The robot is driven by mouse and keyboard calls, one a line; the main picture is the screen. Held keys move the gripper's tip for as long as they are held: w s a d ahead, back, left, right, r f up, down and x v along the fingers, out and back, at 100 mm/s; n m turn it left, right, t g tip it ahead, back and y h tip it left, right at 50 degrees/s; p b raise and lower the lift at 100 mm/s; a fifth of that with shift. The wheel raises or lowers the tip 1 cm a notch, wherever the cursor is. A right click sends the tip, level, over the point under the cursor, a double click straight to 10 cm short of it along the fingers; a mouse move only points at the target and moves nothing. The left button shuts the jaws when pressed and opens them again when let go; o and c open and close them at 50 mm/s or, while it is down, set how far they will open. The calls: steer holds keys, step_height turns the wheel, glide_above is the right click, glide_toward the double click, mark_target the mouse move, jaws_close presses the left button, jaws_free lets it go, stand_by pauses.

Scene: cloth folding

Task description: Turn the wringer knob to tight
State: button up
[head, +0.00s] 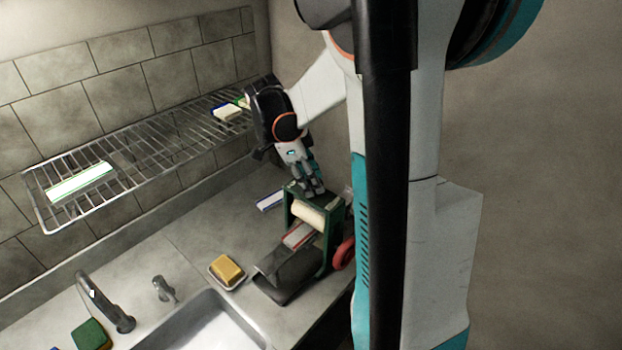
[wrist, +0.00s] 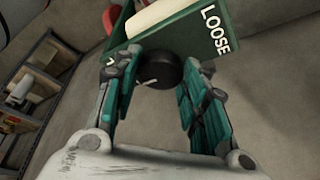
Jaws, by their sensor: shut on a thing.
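The wringer is a green frame (head: 335,228) with a cream roller (head: 308,212), standing on the counter right of the sink in the head view. My gripper (head: 314,190) reaches down onto its top, and there the fingers hide the knob. In the wrist view the wringer's green top (wrist: 185,35) carries the white word LOOSE at the right. The round black knob (wrist: 160,72) sits between the teal fingers of my gripper (wrist: 158,78), which is shut on it. A pale mark shows on the knob's left part. No word for tight is readable.
A red crank (head: 344,253) is at the wringer's right side. A red-and-white cloth (head: 298,235) lies under the roller, above a dark tray (head: 290,280). A yellow sponge (head: 227,269) on a dish and the sink (head: 205,325) are to the left. A wire rack (head: 130,160) hangs above the counter.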

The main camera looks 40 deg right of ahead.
steer(key=o, duration=1.1)
steer(key=shift+c, duration=0.2)
steer(key=v, duration=1.2)
